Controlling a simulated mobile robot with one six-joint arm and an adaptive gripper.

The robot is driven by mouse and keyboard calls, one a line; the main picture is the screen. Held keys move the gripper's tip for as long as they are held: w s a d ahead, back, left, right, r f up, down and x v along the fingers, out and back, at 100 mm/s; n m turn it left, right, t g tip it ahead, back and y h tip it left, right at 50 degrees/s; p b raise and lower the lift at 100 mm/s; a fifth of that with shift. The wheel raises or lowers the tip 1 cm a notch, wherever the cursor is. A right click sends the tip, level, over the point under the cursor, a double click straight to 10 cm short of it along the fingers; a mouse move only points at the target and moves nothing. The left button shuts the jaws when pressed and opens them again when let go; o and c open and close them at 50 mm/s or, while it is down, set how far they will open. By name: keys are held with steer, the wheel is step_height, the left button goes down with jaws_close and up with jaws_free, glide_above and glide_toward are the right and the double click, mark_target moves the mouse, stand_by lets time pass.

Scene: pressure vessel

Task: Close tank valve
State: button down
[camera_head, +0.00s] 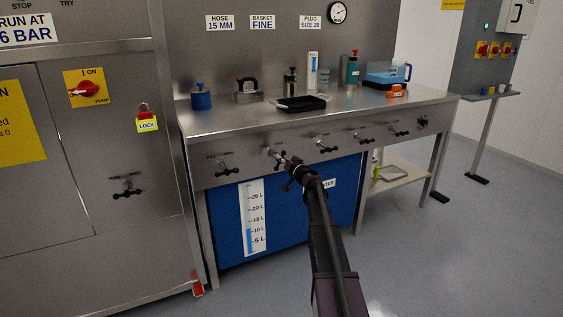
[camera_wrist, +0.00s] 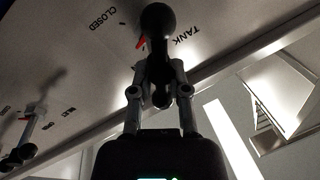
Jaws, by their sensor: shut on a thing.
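The tank valve (camera_wrist: 158,22) is a dark knobbed handle on the steel front panel, with the words TANK and CLOSED printed near it in the wrist view. A small red pointer (camera_wrist: 141,42) shows at its left side; which mark it points to I cannot tell for sure. My gripper (camera_wrist: 160,92) has its two fingers on either side of the handle's lower arm and is shut on it. In the head view the valve (camera_head: 277,155) is partly hidden by my gripper (camera_head: 293,165), which reaches it from below right.
Another valve (camera_head: 226,169) is to the left, and several more line the panel to the right. Below is the blue tank (camera_head: 222,227) with a litre scale (camera_head: 254,218). A black tray (camera_head: 300,104) and other items stand on the bench. Open floor is at right.

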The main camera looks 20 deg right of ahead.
steer(key=m, duration=0.2)
steer(key=m+b, duration=0.1)
steer(key=m, duration=0.2)
steer(key=m+t+h, duration=0.1)
steer(key=m, duration=0.1)
steer(key=shift+w+f+b, duration=0.1)
steer(key=shift+f+b, duration=0.2)
steer(key=shift+b, duration=0.1)
steer(key=m+h, duration=0.1)
steer(key=m, duration=0.2)
steer(key=m+h+b, duration=0.1)
steer(key=m, duration=0.3)
steer(key=shift+d+f+t, duration=0.15)
steer(key=shift+f+t, duration=0.05)
steer(key=shift+t, duration=0.1)
steer(key=shift+m, duration=0.3)
steer(key=shift+w, duration=0.1)
steer(key=c, duration=0.6)
jaws_free()
steer(key=shift+c, duration=0.2)
steer(key=shift+d+n, duration=0.1)
steer(key=shift+n, duration=0.3)
